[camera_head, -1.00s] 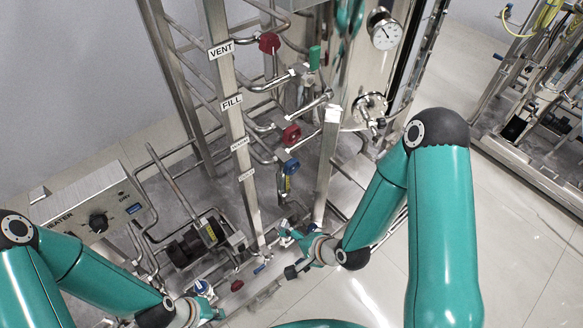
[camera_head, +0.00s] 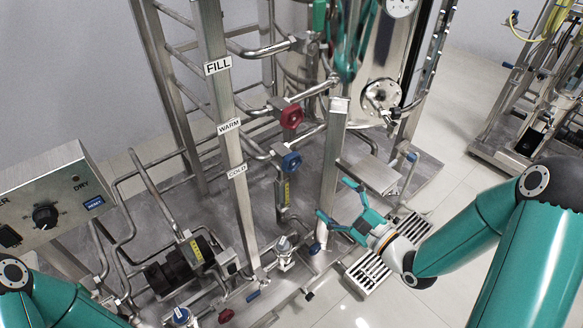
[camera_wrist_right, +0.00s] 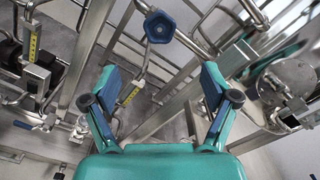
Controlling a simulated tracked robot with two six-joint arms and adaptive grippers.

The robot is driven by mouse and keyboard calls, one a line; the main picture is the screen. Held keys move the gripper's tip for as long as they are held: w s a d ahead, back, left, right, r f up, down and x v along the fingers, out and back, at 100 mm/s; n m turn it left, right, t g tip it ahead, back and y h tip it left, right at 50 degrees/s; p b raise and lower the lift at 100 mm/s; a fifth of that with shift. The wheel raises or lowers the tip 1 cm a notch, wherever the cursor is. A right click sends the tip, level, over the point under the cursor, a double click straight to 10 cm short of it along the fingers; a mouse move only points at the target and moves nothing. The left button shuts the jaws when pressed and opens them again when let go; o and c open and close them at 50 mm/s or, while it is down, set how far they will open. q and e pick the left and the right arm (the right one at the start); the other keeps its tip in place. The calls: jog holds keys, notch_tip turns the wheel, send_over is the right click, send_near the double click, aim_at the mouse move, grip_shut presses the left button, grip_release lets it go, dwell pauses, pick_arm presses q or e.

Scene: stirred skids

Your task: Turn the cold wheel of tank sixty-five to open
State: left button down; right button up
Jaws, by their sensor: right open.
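The cold wheel is a blue handwheel (camera_head: 291,161) on a pipe beside the COLD label (camera_head: 237,171) on the upright post. In the right wrist view the blue wheel (camera_wrist_right: 159,27) shows at the top middle, beyond the fingertips. My right gripper (camera_head: 334,201) is open and empty, below and to the right of the wheel, apart from it. Its two spread fingers also show in the right wrist view (camera_wrist_right: 150,85). My left arm (camera_head: 62,304) shows at the lower left, but its gripper is out of the frame.
A red wheel (camera_head: 291,116) sits just above the blue one, near the WARM label (camera_head: 228,126). A steel upright (camera_head: 331,165) stands between my right gripper and the blue wheel. A control box (camera_head: 52,207) is at the left. Open floor lies at the lower right.

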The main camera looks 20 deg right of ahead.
aim_at(293, 165)
jog(key=x, duration=1.6)
jog(key=shift+s, duration=0.1)
jog(key=shift+c, duration=0.2)
jog(key=c, duration=1.1)
jog(key=shift+a, duration=0.1)
jog(key=shift+b, duration=0.45)
